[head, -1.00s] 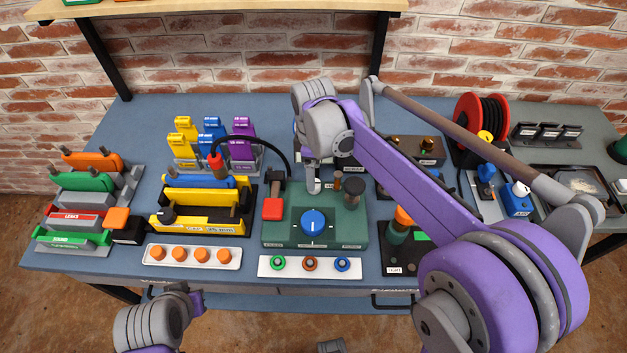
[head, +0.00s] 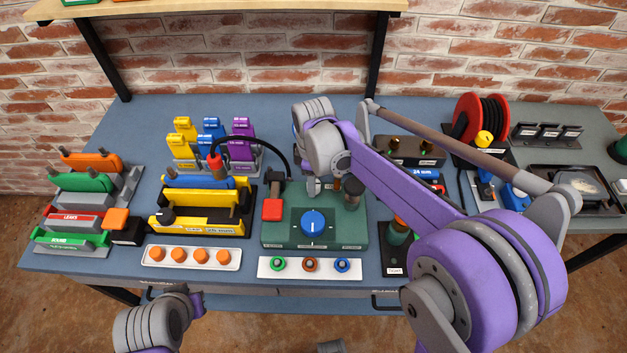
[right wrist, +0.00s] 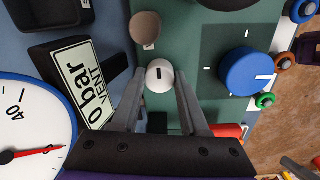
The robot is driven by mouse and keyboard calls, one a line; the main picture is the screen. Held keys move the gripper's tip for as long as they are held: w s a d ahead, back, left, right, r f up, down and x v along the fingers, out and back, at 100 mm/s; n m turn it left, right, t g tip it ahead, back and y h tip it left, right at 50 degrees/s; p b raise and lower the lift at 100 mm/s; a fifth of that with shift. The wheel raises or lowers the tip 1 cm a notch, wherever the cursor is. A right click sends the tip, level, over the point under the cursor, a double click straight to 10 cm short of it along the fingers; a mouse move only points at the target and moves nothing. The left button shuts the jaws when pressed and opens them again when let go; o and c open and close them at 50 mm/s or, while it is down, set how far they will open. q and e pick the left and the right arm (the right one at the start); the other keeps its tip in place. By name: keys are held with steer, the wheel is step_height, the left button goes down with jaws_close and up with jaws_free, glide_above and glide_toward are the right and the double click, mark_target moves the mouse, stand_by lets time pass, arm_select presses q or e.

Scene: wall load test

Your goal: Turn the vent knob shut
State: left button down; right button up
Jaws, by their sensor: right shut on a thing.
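The vent knob (right wrist: 160,72) is a small pale round cap with a short dark mark, on the green panel (right wrist: 205,20) near its edge. My right gripper (right wrist: 160,82) has one finger on each side of it and is shut on it. In the head view, my right gripper (head: 314,187) is low over the back of the green panel (head: 270,232); the knob is mostly hidden there. A plate reading "0 bar VENT" (right wrist: 83,82) lies beside the knob in the right wrist view. Of my left arm only a wrist part shows; its fingers are out of sight.
A blue knob (head: 313,223) stands in front of my right gripper, with a red block (head: 272,209) to its left and a dark cylinder (head: 352,194) to its right. A white gauge (right wrist: 30,125) with a red needle is close by. A tray of coloured rings (head: 310,272) lies in front.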

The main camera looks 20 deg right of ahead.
jaws_close()
steer(key=shift+m, duration=0.4)
steer(key=m, duration=0.3)
steer(key=shift+m, duration=0.3)
steer(key=m, duration=0.4)
steer(key=shift+m, duration=0.3)
steer(key=m, duration=0.4)
steer(key=shift+m, duration=0.3)
steer(key=shift+m+b, duration=0.3)
steer(key=shift+m, duration=1.9)
